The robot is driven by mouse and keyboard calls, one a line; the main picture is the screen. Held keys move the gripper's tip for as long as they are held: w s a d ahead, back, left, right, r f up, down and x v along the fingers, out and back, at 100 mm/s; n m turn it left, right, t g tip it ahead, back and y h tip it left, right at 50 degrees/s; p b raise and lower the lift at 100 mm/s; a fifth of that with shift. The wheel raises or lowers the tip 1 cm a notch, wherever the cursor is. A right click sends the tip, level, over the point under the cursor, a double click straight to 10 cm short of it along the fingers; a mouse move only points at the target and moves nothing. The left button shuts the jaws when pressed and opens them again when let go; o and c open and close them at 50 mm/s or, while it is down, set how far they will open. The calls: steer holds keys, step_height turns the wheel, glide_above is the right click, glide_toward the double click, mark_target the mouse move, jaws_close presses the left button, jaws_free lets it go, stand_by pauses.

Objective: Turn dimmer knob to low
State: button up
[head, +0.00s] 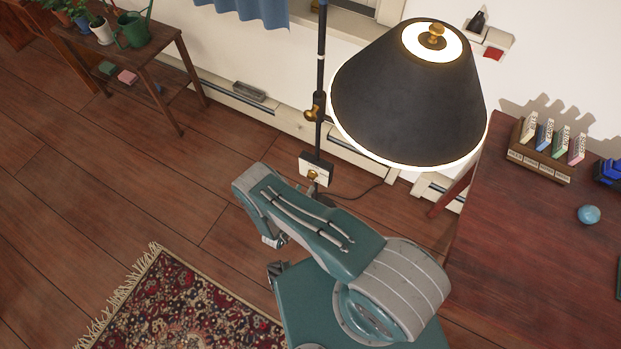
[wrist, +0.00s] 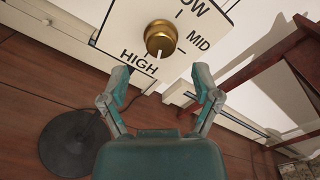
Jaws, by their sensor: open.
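The dimmer knob (wrist: 160,38) is a round brass knob on a white plate (wrist: 118,22) in the wrist view. The plate is marked LOW, MID and HIGH, and a white mark below the knob points toward HIGH. In the head view the small white dimmer box (head: 316,168) sits low on the black lamp pole, with the brass knob (head: 312,175) on its front. My gripper (wrist: 162,88) is open and empty, its two fingers apart just short of the knob. In the head view my arm hides most of the gripper.
The lit lamp with a black shade (head: 405,100) hangs above and right of my arm. A wooden desk (head: 500,240) stands at the right. A patterned rug (head: 185,305) lies at the lower left. The round black lamp base (wrist: 78,142) is on the floor.

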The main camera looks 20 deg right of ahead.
mark_target(310, 179)
steer(key=shift+x, duration=2.35)
jaws_close()
